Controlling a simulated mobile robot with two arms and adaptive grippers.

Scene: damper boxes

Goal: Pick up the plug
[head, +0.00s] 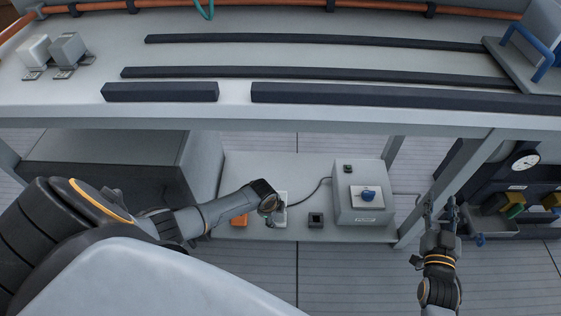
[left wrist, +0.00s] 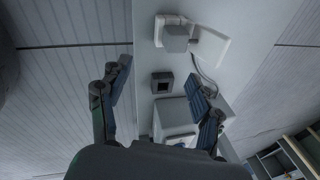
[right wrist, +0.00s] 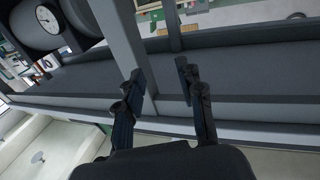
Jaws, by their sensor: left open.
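In the head view the white plate (head: 282,207) sits beside my left gripper (head: 266,201), which partly covers that spot. A dark cable runs from there to the grey box. My left gripper (left wrist: 158,78) is open and empty in its wrist view, with the plug beyond its fingertips. My right gripper (head: 440,212) hangs to the right of the shelf; its fingers (right wrist: 161,72) are apart with nothing between them.
A black square socket (head: 316,220) stands on the shelf, left of a grey box (head: 347,210) with a blue knob (head: 368,195). An orange item (head: 239,220) lies left of the plate. The upper bench (head: 300,110) overhangs behind. A gauge and bins stand at right.

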